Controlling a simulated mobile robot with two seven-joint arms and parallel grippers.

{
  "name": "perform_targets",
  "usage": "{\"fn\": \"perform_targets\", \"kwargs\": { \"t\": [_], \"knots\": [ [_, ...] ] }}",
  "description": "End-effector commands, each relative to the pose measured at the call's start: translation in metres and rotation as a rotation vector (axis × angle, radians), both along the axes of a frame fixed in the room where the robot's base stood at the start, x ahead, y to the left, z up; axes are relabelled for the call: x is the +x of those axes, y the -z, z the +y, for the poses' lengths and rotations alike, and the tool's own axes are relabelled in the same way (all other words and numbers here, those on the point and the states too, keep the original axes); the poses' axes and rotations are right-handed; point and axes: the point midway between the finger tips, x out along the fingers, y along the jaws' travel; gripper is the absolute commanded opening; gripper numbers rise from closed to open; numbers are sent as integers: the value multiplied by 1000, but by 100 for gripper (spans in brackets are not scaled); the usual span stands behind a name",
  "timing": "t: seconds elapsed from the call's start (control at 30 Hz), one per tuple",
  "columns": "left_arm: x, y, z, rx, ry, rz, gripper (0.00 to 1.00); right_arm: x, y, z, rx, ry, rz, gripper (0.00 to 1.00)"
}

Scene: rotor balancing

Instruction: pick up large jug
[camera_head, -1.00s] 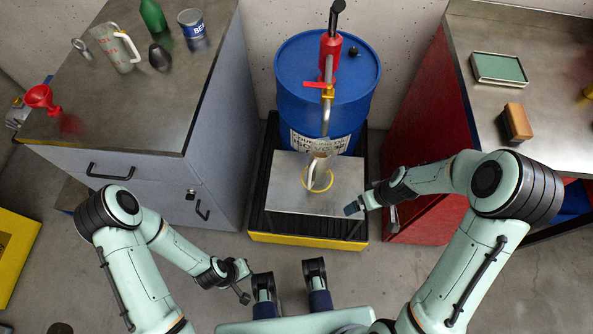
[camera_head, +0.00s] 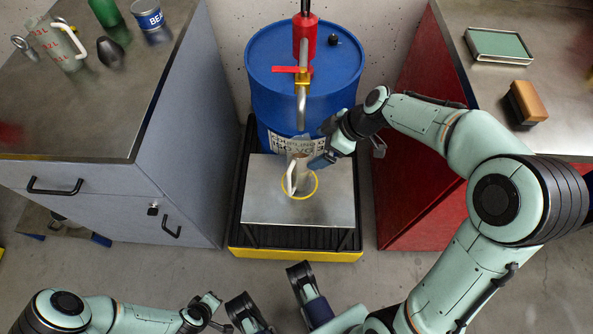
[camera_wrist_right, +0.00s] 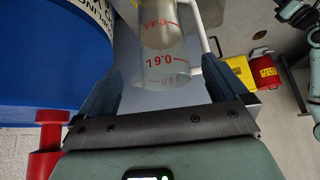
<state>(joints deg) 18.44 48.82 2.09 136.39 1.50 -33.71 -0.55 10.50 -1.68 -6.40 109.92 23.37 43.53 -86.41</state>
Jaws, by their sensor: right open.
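A clear jug (camera_head: 301,170) with a white handle stands on the metal stand under the pump spout, inside a yellow ring. In the right wrist view the jug (camera_wrist_right: 165,45) has red volume marks and sits between the two fingers, with gaps on both sides. My right gripper (camera_head: 319,161) is open at the jug's right side and partly hides it. My left gripper (camera_head: 212,312) is low at the left, far from the jug; its jaw state is unclear. Another jug (camera_head: 60,45) with red marks stands on the left cabinet.
A blue drum (camera_head: 270,95) with a red hand pump (camera_head: 304,40) stands right behind the jug; its spout hangs above. The metal stand (camera_head: 260,205) has free room around the ring. A red cabinet (camera_head: 410,150) is at the right, the grey cabinet (camera_head: 190,130) at the left.

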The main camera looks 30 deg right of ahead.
Motion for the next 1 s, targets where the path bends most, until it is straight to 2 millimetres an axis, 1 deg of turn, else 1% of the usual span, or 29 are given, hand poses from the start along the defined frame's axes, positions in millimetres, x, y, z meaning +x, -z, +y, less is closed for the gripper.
{"fn": "perform_targets", "kwargs": {
  "t": [0.03, 0.1, 0.27, 0.37, 0.47, 0.5, 0.6, 0.87, 0.9, 0.97, 1.0],
  "knots": [
    [3, 3, 2, 4, -3, -6, 0, 3, 8, 4, 1, -2, 1, 100],
    [5, 4, 3, 7, -6, -14, 0, 6, 14, 7, 1, -1, 1, 100],
    [8, 5, 4, 11, -9, -22, 0, 9, 20, 12, 1, -1, 1, 100],
    [12, 8, 6, 16, -13, -30, 0, 15, 30, 21, 1, -1, 1, 100],
    [9, 13, 7, 16, -14, -19, 0, 22, 40, 31, 1, -2, 2, 100],
    [6, 16, 8, 16, -14, -9, 0, 24, 46, 33, 2, -1, 4, 100],
    [0, 20, 8, 14, -14, 10, 0, 28, 54, 37, 1, 0, 1, 100],
    [-2, 21, 9, 14, -14, 17, 0, 29, 56, 38, 0, 1, 0, 100],
    [-2, 21, 9, 13, -14, 17, 0, 29, 55, 38, 0, 1, 0, 94],
    [-2, 21, 9, 14, -14, 16, 0, 29, 55, 38, 0, 1, 0, 74],
    [-2, 21, 9, 14, -14, 16, 0, 29, 55, 38, 0, 1, 0, 61]
  ]
}}
